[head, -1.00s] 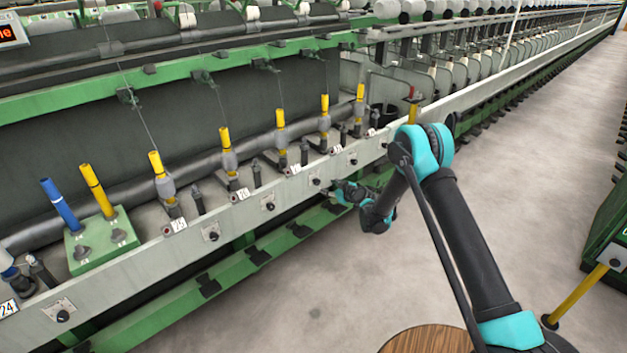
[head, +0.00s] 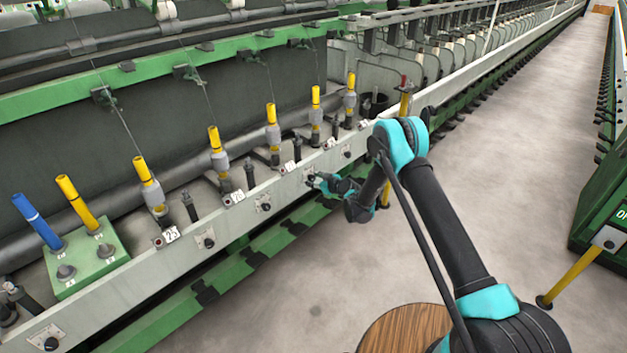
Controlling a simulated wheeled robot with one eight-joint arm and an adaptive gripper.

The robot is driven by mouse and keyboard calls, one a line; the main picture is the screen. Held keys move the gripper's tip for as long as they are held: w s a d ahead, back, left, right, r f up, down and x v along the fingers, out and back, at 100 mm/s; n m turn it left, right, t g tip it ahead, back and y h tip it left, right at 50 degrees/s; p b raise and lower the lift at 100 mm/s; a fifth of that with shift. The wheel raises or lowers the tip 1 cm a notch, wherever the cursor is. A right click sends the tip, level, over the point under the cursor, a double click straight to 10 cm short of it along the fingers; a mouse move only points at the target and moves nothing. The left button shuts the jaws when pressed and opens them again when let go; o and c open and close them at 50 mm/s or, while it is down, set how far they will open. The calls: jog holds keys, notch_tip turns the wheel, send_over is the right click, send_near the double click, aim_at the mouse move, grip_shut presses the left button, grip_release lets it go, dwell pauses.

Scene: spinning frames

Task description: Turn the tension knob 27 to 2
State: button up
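Small plates with black knobs run along the pale front rail of the machine in the head view. One knob plate (head: 309,177) lies just right of a number tag (head: 290,167), whose digits are too small to read surely. My gripper (head: 316,181) is at this plate, its tip in front of or against the knob. The gripper covers part of the knob, so the dial marks and pointer are not readable. Whether the fingers are open or closed on the knob cannot be made out.
Neighbouring knobs sit to the left (head: 264,205) and right (head: 347,154). Yellow bobbins (head: 217,138) stand above the rail. A green box (head: 88,262) is at the left. A yellow post (head: 578,275) stands at the right. The aisle floor (head: 500,180) is clear.

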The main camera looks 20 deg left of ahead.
grip_shut()
jog(key=m+g, duration=0.2)
jog(key=shift+w+d+m+y, duration=0.2)
jog(key=shift+m+y, duration=0.1)
jog(key=shift+m, duration=0.1)
jog(key=shift+w+m+g+y, duration=0.1)
jog(key=shift+m+g+y, duration=0.3)
jog(key=shift+m+g, duration=0.65)
jog(key=m+g+y, duration=0.1)
jog(key=m, duration=0.1)
jog(key=shift+w+f+m, duration=0.1)
jog(key=shift+m, duration=0.25)
jog(key=shift+f+m+g+y, duration=0.1)
jog(key=shift+m+g+y, duration=0.55)
jog(key=shift+m, duration=0.65)
